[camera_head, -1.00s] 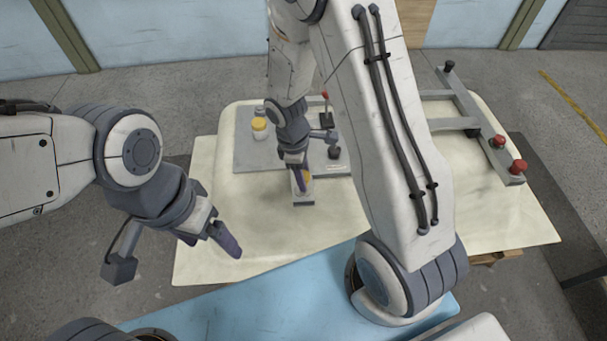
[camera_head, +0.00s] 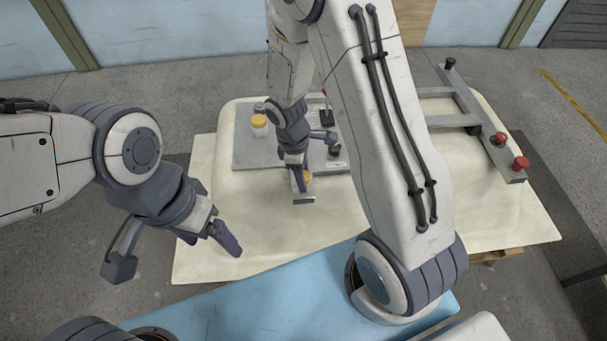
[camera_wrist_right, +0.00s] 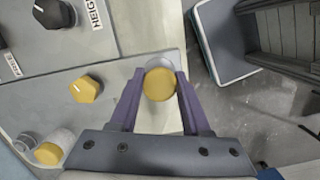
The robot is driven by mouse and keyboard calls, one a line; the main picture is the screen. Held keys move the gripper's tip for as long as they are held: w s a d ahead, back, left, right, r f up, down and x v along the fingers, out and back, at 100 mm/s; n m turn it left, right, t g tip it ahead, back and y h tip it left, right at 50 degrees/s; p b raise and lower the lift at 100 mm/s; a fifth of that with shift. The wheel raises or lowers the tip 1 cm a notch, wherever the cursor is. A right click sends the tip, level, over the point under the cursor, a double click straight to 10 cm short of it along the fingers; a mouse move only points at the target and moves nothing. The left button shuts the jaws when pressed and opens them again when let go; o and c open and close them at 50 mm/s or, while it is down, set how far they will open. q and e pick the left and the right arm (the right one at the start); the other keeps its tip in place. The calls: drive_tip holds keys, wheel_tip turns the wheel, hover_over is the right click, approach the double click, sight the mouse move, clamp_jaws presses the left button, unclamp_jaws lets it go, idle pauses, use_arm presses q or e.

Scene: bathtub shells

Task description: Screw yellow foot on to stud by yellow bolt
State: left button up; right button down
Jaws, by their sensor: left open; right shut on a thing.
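My right gripper (camera_head: 303,184) points down at the front edge of the grey plate (camera_head: 245,150). In the right wrist view its purple fingers (camera_wrist_right: 158,82) are shut on a round yellow foot (camera_wrist_right: 160,84) with a pale rim. The foot shows as a small yellow patch (camera_head: 308,176) in the head view. A yellow bolt (camera_wrist_right: 86,89) with a white mark sits on the plate to the left of the foot in the wrist view. The stud is not visible; the foot and fingers may cover it. My left gripper (camera_head: 207,237) is open and empty over the cream shell's left front.
Another yellow-topped white piece (camera_head: 260,124) stands on the plate's left; it also shows in the wrist view (camera_wrist_right: 48,153). A black knob (camera_wrist_right: 53,14) is near a label. A grey frame with red knobs (camera_head: 500,138) lies on the shell's (camera_head: 480,200) right.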

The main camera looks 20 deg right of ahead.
drive_tip(key=shift+f+b, duration=0.45)
drive_tip(key=shift+f, duration=0.25)
drive_tip(key=shift+c, duration=1.4)
unclamp_jaws()
drive_tip(key=shift+r, duration=0.1)
drive_tip(key=r, duration=0.3)
drive_tip(key=a+r, duration=0.1)
drive_tip(key=r, duration=0.6)
drive_tip(key=shift+w+a+r, duration=0.15)
drive_tip(key=shift+w, duration=0.25)
